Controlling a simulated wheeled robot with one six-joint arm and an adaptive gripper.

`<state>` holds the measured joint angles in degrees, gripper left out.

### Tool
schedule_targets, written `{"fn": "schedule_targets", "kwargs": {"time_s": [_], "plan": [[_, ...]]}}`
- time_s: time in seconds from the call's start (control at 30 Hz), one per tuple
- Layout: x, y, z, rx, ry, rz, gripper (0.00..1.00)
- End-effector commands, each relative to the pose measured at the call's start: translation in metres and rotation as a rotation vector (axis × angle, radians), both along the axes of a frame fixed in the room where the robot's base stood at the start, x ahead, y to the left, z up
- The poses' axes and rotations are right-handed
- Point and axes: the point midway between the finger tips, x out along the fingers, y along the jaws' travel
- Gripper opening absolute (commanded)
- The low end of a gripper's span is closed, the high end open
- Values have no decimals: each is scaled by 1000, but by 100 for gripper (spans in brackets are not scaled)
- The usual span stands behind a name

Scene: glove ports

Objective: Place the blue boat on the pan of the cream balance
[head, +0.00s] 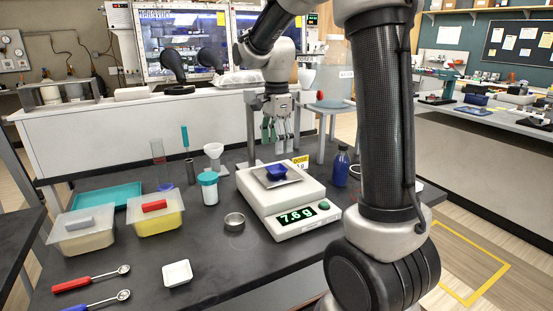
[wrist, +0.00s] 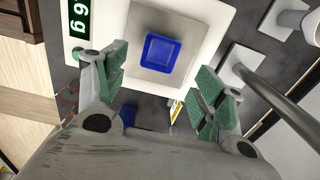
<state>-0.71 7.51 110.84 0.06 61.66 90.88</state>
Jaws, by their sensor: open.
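The blue boat (head: 277,171) is a small square dish resting on the pan (head: 262,181) of the cream balance (head: 251,200). The balance display reads 7.6 g. In the wrist view the blue boat (wrist: 161,54) lies flat near the middle of the grey pan (wrist: 192,31), inside the pan's edges. My gripper (head: 279,141) points down above the back part of the balance, apart from the boat. In the wrist view its green-padded fingers (wrist: 160,92) are spread wide with nothing between them.
A blue bottle (head: 341,168) stands right of the balance. Two lidded tubs, spoons and a white boat (head: 177,273) lie farther left.

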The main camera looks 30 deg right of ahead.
Motion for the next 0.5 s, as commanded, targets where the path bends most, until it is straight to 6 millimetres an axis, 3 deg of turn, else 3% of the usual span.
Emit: {"fn": "schedule_targets", "kwargs": {"time_s": [0.13,0.33,0.43,0.5], "plan": [[0,0,28,0,-2,0,70],[-4,0,48,0,-7,22,70],[-25,-1,59,-2,-37,137,70],[-52,-2,68,-10,-75,287,70]]}}
